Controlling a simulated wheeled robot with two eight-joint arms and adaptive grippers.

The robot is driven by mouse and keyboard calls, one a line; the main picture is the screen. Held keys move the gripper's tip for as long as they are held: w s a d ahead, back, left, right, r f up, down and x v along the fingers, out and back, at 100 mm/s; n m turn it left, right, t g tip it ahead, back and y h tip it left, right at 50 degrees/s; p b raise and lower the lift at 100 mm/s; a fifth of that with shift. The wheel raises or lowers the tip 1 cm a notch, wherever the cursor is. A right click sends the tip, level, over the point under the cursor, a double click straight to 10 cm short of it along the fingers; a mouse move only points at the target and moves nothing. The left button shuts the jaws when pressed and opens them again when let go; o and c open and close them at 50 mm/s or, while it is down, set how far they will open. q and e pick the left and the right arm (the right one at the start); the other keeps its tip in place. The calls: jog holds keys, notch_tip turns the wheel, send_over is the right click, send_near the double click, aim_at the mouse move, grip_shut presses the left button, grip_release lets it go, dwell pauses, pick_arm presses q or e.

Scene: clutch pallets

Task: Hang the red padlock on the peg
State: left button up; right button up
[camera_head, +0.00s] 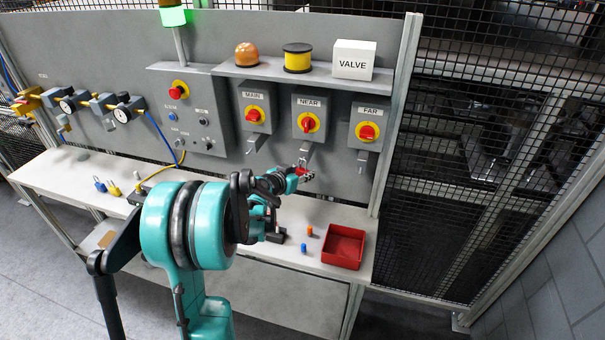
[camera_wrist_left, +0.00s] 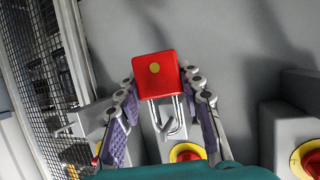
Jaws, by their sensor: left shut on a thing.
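The red padlock (camera_wrist_left: 155,72) is held between the fingers of my left gripper (camera_wrist_left: 162,100), which is shut on it. Its metal shackle (camera_wrist_left: 179,108) points towards the switches. A metal peg (camera_wrist_left: 166,130) shows at the shackle's end. I cannot tell whether the peg passes through the shackle. In the head view the padlock (camera_head: 304,172) and left gripper (camera_head: 298,174) are just below the NEAR switch (camera_head: 308,121), at the grey panel. My right gripper is not in view.
Similar brackets hang under the MAIN (camera_head: 254,115) and FAR (camera_head: 367,131) switches. A red tray (camera_head: 344,246) stands at the bench's right end, with small orange (camera_head: 309,230) and blue (camera_head: 303,248) pieces beside it. Blue (camera_head: 99,184) and yellow (camera_head: 114,189) padlocks lie at the left.

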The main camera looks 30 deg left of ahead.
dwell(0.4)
pick_arm(q)
jog(key=o, duration=1.3)
jog(key=shift+s, duration=0.1)
jog(key=v, duration=1.2)
jog(key=s+d+f+g+h+b, duration=0.1)
jog(key=s+d+f+g+b, duration=0.15)
jog(key=d, duration=0.55)
jog(key=s+d+f+g+b, duration=0.1)
jog(key=s+d+f+b, duration=0.25)
jog(key=d, duration=0.45)
jog(key=s+d+f+g+b, duration=0.1)
jog(key=s+d+f+b, duration=0.1)
jog(key=s, duration=0.5)
jog(key=s+d+f+g+y+b, duration=0.1)
jog(key=s+d+f+g+b, duration=0.1)
jog(key=s+f, duration=0.4)
jog(key=shift+s+d+f+b, duration=0.4)
jog(key=shift+d+f+b, duration=0.2)
jog(key=shift+d+f, duration=0.4)
